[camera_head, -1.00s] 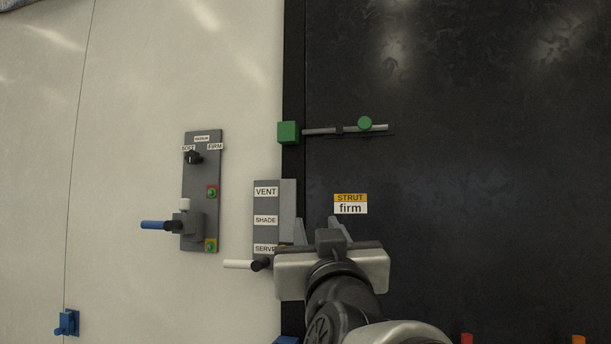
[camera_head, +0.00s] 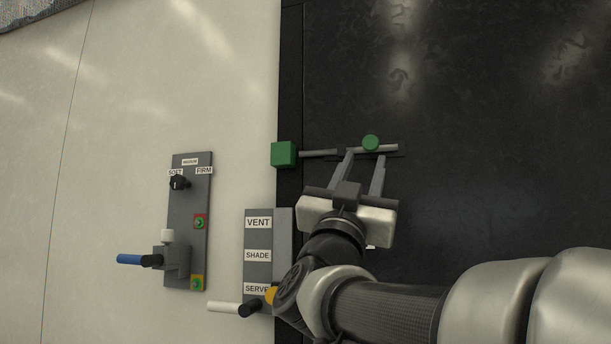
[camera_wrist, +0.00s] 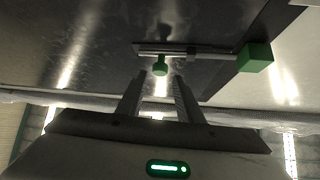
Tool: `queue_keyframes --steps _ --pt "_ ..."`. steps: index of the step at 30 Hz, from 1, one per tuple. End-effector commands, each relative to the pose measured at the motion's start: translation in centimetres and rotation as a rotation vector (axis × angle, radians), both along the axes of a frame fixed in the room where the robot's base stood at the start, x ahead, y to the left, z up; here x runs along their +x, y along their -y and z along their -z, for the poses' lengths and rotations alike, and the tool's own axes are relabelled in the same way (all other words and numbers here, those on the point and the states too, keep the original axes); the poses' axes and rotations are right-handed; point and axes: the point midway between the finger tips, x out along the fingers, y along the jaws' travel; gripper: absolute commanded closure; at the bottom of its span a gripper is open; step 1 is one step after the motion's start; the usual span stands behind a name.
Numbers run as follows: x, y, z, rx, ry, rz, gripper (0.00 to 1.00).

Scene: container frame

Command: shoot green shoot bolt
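The green shoot bolt is a thin grey rod (camera_head: 318,153) with a round green knob (camera_head: 371,143), lying across the dark panel. A green block (camera_head: 284,154) sits to its left on the panel's edge strip, and the rod's left end is at or close to it. My gripper (camera_head: 363,172) is open and empty, just below the knob, its fingers spread to either side. In the wrist view the green knob (camera_wrist: 160,66) shows between and beyond the fingertips (camera_wrist: 160,80), with the green block (camera_wrist: 254,57) to the right.
A grey control plate (camera_head: 186,215) with a black knob, green buttons and a blue-handled lever (camera_head: 132,259) is on the white wall at left. A VENT/SHADE/SERVE selector (camera_head: 258,235) with a white handle is below the bolt, close to my arm. The dark panel above the bolt is clear.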

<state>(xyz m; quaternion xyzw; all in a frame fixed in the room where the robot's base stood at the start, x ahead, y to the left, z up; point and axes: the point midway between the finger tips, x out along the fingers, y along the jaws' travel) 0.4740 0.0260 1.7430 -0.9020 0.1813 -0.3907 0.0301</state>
Motion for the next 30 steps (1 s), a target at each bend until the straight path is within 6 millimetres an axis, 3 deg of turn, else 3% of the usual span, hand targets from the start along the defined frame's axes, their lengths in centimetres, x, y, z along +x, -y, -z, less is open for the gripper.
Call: queue_keyframes --steps 3,9,24,26,30 --pt "1.7 1.0 -2.2 0.0 -0.001 0.003 0.67" --pt "3.9 2.1 -4.5 0.0 0.0 0.0 0.67" --pt "5.1 2.8 -5.6 -0.001 0.0 -0.001 0.67" --pt "5.1 2.8 -5.6 0.0 -0.001 -0.001 0.74" --pt "5.1 2.8 -5.6 0.0 -0.001 -0.001 0.97"
